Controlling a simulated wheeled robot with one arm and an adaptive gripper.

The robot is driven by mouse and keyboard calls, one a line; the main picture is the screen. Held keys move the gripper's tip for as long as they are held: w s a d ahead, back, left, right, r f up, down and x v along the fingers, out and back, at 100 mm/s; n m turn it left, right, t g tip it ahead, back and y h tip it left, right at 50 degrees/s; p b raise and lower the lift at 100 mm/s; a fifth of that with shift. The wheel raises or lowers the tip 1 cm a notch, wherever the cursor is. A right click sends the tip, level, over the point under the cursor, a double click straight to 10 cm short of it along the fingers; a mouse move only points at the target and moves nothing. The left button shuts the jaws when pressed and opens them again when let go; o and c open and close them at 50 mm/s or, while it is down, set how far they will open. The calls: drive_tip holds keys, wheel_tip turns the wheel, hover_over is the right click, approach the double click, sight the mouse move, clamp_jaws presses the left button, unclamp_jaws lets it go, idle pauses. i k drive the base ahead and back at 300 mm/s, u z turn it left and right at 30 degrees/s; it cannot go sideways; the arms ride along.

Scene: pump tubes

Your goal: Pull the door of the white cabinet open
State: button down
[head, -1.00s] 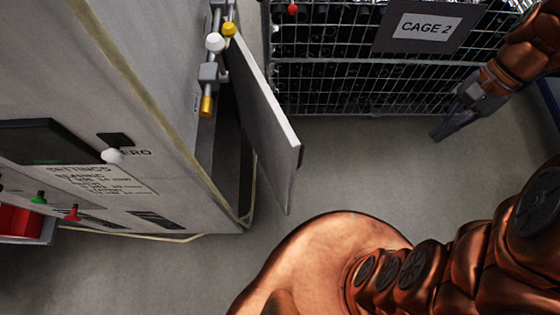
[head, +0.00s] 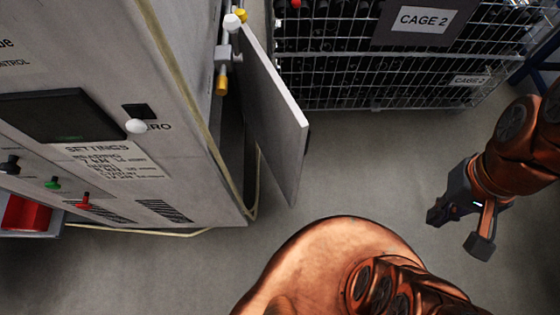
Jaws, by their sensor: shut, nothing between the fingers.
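The white cabinet (head: 185,130) stands at the left in the head view, with a dark screen and a settings label on its front. Its door (head: 277,125) stands ajar, swung out from the right side of the cabinet. A dark gap shows between the door and the cabinet body. My gripper (head: 458,230) is at the right, over bare floor and well away from the door. It is shut and empty, touching nothing.
A wire cage (head: 345,75) with a "CAGE 2" sign (head: 422,20) stands at the back. Valves with white and yellow knobs (head: 221,85) sit by the door's upper end. A red bin (head: 27,213) is at the left. The floor (head: 370,165) between door and gripper is clear.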

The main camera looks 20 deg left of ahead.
sight(279, 127)
drive_tip(key=z, duration=0.45)
drive_tip(key=k, duration=0.15)
drive_tip(key=u, duration=1)
drive_tip(key=i, duration=0.1)
drive_tip(key=u, duration=1.65)
